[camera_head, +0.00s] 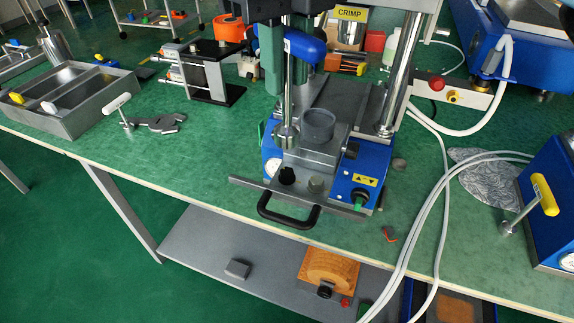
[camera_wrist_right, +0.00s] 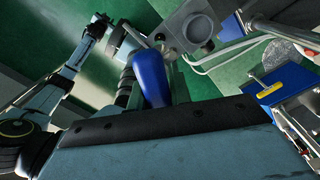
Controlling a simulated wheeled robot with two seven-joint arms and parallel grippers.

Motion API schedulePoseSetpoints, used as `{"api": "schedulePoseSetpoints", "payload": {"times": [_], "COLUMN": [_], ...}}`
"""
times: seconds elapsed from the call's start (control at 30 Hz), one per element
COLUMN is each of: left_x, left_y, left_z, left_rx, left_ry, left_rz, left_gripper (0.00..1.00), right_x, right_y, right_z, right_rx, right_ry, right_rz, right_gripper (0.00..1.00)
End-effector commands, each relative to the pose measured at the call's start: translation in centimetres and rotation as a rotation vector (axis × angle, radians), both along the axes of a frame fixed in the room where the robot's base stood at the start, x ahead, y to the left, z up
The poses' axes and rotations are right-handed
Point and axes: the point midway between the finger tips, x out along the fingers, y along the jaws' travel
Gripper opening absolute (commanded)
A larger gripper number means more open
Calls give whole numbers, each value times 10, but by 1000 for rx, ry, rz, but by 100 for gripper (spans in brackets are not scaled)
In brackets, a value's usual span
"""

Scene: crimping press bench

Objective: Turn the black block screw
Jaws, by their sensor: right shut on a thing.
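My right gripper (camera_head: 284,58) is shut on a blue handle (camera_head: 306,46) with a steel shaft, upright over the left of the press. The blue handle also shows in the right wrist view (camera_wrist_right: 150,78). The shaft runs down to a round grey metal part (camera_head: 286,135) beside a grey cup. Black knobs (camera_head: 287,175) sit on the press front. My left arm (camera_wrist_right: 65,75) shows in the right wrist view; its fingers cannot be made out.
The crimping press (camera_head: 372,165) has a blue base and a black front handle. A metal tray (camera_head: 62,118) and a grey clamp (camera_head: 160,123) lie left. White hoses (camera_head: 432,205) cross the bench at right. Green bench top is clear front left.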

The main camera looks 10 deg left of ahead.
Motion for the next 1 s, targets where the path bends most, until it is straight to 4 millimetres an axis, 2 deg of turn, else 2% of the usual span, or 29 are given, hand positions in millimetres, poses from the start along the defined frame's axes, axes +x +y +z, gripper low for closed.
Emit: {"api": "schedulePoseSetpoints", "payload": {"times": [0.53, 1.0], "left_x": [0, 0], "left_y": [0, 0], "left_z": [-32, -32], "left_rx": [0, 0], "left_ry": [0, 0], "left_rz": [0, 0], "left_gripper": [36, 36], "right_x": [0, 0], "right_y": [0, 0], "right_z": [-43, -44], "right_rx": [0, 1], "right_ry": [0, -1], "right_rz": [0, 0], "right_gripper": [0, 0]}}
